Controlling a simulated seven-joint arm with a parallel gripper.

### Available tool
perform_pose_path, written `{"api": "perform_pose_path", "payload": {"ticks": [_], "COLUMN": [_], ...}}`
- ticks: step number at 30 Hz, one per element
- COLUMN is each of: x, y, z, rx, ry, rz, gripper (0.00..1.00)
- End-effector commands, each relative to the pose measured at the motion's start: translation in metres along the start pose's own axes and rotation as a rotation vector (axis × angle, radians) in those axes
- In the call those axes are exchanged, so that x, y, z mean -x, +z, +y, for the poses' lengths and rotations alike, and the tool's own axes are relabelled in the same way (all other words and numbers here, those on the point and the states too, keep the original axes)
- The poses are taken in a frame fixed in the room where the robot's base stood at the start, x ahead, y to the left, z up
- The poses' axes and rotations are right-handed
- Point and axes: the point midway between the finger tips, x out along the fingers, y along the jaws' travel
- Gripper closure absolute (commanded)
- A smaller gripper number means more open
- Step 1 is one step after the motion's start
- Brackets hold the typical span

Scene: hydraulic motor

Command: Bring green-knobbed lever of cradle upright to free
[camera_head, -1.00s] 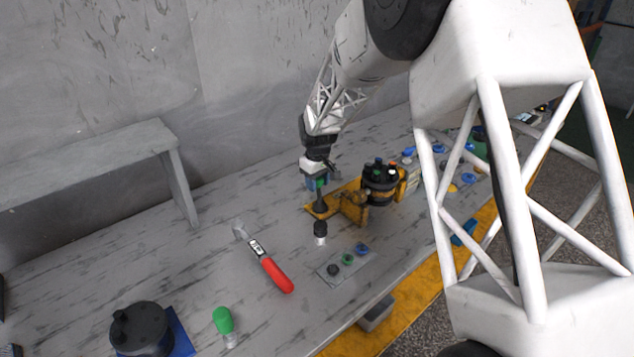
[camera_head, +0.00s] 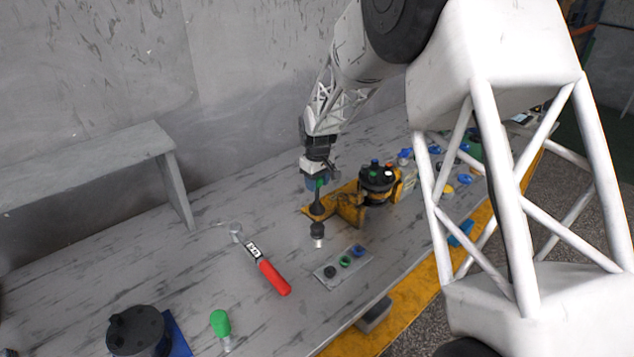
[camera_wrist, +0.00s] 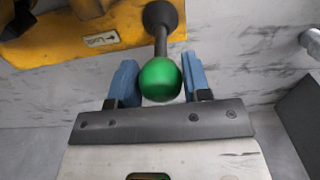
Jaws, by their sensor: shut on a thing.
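The yellow cradle (camera_head: 345,207) stands on the bench and bears a dark round motor part (camera_head: 376,182) with coloured plugs on top. The lever's green knob (camera_wrist: 160,79) shows between the blue fingers in the wrist view, with its dark shaft (camera_wrist: 161,42) running up the picture to the yellow cradle body (camera_wrist: 85,35). My gripper (camera_wrist: 158,84) is shut on the green knob. In the head view my gripper (camera_head: 317,182) is at the cradle's left end, and the knob is mostly hidden by the fingers. A label with an arrow is on the cradle in the wrist view.
A red-handled tool (camera_head: 270,274), a green-handled tool (camera_head: 220,325) and a dark round part (camera_head: 138,330) lie to the left. A plate with coloured rings (camera_head: 344,266) lies in front of the cradle. A grey shelf (camera_head: 90,165) stands at the back left.

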Motion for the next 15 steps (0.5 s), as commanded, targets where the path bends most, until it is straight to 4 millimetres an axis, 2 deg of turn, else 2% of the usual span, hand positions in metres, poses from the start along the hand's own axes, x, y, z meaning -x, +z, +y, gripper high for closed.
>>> {"api": "perform_pose_path", "payload": {"ticks": [3,4,7,15], "x": [0.0005,0.0005,0.0004,0.0004], "y": [0.0001,0.0001,0.0001,0.0001], "z": [0.0021,0.0021,0.0018,0.001], "rx": [-0.001,-0.001,-0.001,-0.001], "ry": [0.002,0.002,0.001,0.001], "rz": [0.001,0.001,0.001,0.001], "gripper": [0.69,0.54,0.39,0.38]}}
